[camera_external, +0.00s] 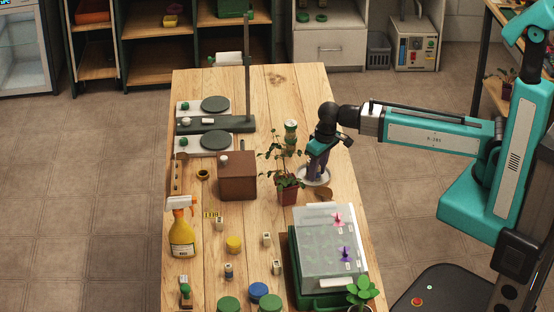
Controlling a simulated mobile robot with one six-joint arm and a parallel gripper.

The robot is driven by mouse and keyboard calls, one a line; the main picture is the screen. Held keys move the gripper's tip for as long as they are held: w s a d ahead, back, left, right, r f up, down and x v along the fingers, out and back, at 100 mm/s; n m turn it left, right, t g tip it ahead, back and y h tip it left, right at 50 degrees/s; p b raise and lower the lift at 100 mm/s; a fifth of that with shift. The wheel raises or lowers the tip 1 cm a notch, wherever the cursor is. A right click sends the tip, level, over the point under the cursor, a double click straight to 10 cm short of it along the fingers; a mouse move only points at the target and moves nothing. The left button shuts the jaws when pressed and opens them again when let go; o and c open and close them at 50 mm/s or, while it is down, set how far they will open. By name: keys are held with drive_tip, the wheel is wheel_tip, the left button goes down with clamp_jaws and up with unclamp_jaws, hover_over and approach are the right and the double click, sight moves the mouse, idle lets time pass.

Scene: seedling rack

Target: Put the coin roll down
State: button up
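My gripper (315,175) points down at the right side of the wooden table, low over a pale round dish (326,180). Its dark fingers hide the middle of the dish. I cannot see whether they are open or shut, or whether anything is between them. I cannot make out the coin roll for certain; it is too small to tell or hidden at the fingers.
A potted plant (288,191) stands close left of my gripper, with a green can (290,137) behind it. A brown box (237,180) is further left. A seedling tray with a clear lid (330,235) fills the front right. The table's far end is clear.

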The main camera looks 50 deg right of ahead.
drive_tip(key=shift+o, duration=0.2)
drive_tip(key=shift+r, duration=0.25)
wheel_tip(320, 180, up, 12)
drive_tip(key=s+b, duration=0.1)
drive_tip(key=shift+s+f, duration=0.15)
drive_tip(key=shift+s, duration=0.25)
idle(0.5)
idle(0.8)
